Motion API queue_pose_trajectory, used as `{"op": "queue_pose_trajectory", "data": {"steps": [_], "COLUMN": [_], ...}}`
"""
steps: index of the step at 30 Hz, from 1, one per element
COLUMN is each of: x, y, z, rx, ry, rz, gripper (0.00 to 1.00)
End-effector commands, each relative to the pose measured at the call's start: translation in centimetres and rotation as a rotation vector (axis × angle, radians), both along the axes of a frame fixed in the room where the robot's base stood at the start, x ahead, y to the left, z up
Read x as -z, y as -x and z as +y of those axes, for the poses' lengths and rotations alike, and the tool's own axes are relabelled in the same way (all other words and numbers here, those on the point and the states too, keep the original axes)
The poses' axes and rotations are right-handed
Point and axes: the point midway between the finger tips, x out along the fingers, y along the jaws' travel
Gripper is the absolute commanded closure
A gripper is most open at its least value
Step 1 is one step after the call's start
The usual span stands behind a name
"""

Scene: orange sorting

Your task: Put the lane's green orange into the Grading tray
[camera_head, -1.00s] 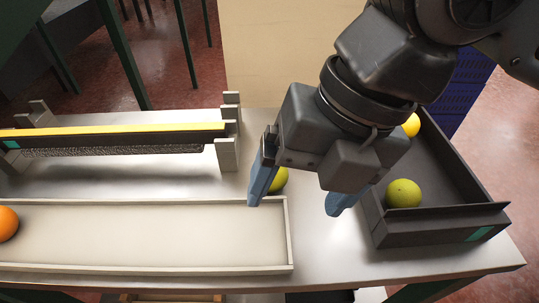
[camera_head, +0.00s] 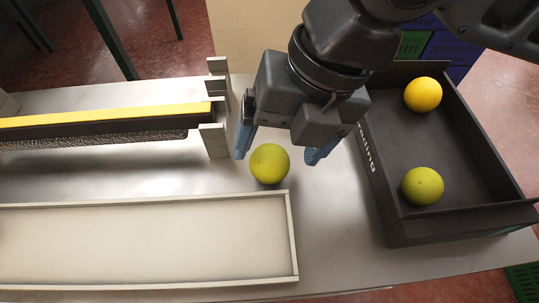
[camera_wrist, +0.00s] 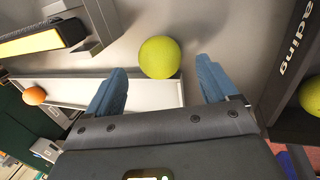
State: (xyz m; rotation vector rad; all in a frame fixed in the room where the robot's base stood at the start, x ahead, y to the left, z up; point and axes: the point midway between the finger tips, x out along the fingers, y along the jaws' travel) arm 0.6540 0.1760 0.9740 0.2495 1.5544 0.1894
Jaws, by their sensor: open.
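A green orange (camera_head: 269,164) rests on the metal table by the far right corner of the pale lane tray (camera_head: 292,240). I cannot tell if it touches the lane's rim. My gripper (camera_head: 277,157) is open, with its blue fingers to either side of this orange in the picture. In the wrist view the green orange (camera_wrist: 159,57) shows beyond and between the fingertips, nearer the left one, apart from both. The dark Grading tray (camera_head: 385,205), its lettering partly hidden, stands to the right. It holds another green orange (camera_head: 422,186) and a yellow-orange one (camera_head: 423,95).
A roller unit with a yellow bar (camera_head: 110,115) and grey end brackets (camera_head: 214,140) stands left of my gripper. An orange-coloured fruit (camera_wrist: 34,96) shows at the left in the wrist view. Bare table lies between the lane and the Grading tray.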

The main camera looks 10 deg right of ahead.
Motion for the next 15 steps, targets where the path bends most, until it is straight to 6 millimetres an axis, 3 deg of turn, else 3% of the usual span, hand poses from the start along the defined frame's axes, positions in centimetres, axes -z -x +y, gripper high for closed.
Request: {"op": "queue_pose_trajectory", "data": {"steps": [6, 15], "x": [2.6, 3.0], "y": [-0.1, -0.2], "z": [0.7, 0.8], "rx": [0.0, 0.0], "ry": [0.001, 0.001], "rz": [0.001, -0.001], "gripper": [0.14, 0.15]}}
